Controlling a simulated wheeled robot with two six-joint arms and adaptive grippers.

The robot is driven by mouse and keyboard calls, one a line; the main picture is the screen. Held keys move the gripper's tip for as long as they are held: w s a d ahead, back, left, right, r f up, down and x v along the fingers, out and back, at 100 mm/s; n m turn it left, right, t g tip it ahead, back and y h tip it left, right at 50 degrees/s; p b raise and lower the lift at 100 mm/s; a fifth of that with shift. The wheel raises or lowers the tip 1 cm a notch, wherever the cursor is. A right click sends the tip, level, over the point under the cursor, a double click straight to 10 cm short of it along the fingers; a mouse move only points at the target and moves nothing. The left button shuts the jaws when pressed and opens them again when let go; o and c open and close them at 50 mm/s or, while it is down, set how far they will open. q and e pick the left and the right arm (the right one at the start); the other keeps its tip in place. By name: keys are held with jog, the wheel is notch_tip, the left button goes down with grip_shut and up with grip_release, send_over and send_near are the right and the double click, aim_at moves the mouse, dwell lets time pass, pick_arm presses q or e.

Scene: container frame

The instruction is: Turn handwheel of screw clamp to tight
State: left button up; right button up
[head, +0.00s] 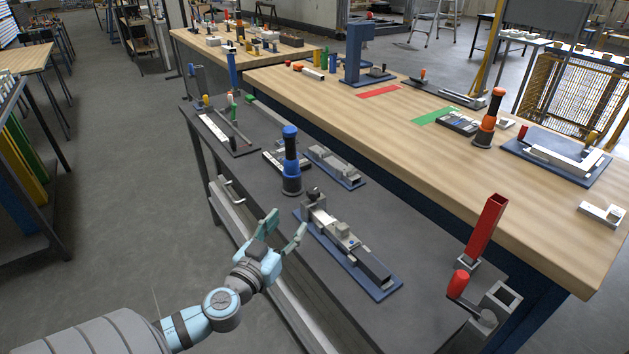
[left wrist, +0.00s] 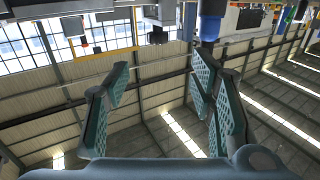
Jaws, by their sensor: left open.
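The screw clamp, which I take to be the grey metal clamp (head: 345,240) on a blue base plate, lies on the dark bench top. A small dark handwheel or knob (head: 313,194) stands at its far left end. My left gripper (head: 286,229) is open and empty, just left of the clamp near the bench edge, apart from the knob. In the left wrist view the open fingers (left wrist: 162,85) stand apart with nothing between them. A dark knob (left wrist: 157,37) shows beyond them near the top edge. My right gripper is not in view.
A blue-handled tool (head: 290,160) stands upright just behind the clamp; another fixture (head: 335,166) lies beyond it. A red-handled crank (head: 458,284) and a red square post (head: 486,229) stand at the right. The bench's front edge with a grey rail runs below my left arm.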

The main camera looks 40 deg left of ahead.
aim_at(310, 196)
pick_arm(q)
jog(key=p+x, duration=0.2)
jog(key=x, duration=1.2)
jog(key=shift+w, duration=0.2)
jog(key=c, duration=1.2)
